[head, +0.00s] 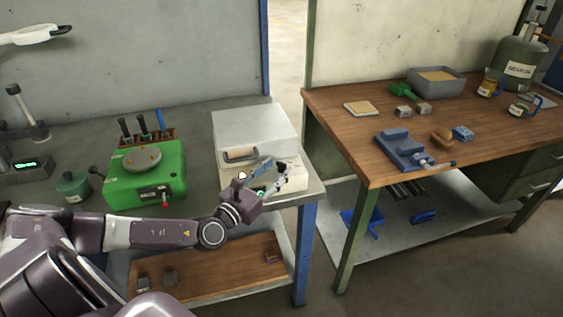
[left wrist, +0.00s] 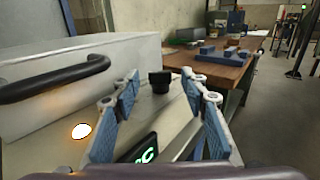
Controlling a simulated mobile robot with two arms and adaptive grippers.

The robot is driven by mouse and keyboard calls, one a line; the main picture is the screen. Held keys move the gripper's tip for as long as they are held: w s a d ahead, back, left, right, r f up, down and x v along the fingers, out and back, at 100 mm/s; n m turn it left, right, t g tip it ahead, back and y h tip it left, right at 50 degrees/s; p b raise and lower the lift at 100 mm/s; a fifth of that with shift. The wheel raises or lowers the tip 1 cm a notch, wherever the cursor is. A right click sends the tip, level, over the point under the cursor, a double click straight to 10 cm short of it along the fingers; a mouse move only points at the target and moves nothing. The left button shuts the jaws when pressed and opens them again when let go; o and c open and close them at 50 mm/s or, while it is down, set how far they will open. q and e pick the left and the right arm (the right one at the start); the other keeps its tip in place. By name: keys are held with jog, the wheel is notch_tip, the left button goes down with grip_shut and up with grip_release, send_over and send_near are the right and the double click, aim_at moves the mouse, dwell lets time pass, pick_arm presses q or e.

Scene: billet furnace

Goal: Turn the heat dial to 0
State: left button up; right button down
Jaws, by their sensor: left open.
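The furnace is a light grey box (head: 252,132) with a front handle, on the left bench. In the left wrist view, its heat dial is a black knob (left wrist: 159,82) standing on the sloped front panel (left wrist: 180,112). A green-lit display (left wrist: 142,152) is on the same panel, partly hidden; its value cannot be read. My left gripper (head: 277,166) is open, over the panel at the furnace front. In the left wrist view, the dial shows between its blue-padded fingers, near the tips; I cannot tell whether they touch it. My right gripper is not in view.
A black handle (left wrist: 52,78) and a glowing light (left wrist: 82,131) lie left of the fingers. A green machine (head: 146,180) stands left on the bench. A wooden workbench (head: 380,115) with a blue vise (head: 402,148) stands to the right, across a narrow gap.

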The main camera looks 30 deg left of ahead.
aim_at(282, 165)
pick_arm(q)
jog(key=shift+w, duration=1.6)
grip_shut()
jog(key=shift+d+r+n+y+p, duration=0.15)
jog(key=shift+n+y+p, duration=0.35)
jog(key=shift+p, duration=0.55)
jog(key=n+y+p, duration=0.1)
jog(key=y+p, duration=0.1)
jog(key=y, duration=0.1)
jog(key=shift+n+g+p, duration=0.3)
jog(key=shift+n+p, duration=0.1)
jog(key=n+g+y+p, duration=0.1)
jog(key=n+y, duration=0.1)
jog(key=y, duration=0.1)
jog(key=shift+y, duration=0.3)
jog(key=shift+n+g+y, duration=1.2)
jog(key=shift+n+y, duration=0.3)
jog(key=shift+y, duration=0.4)
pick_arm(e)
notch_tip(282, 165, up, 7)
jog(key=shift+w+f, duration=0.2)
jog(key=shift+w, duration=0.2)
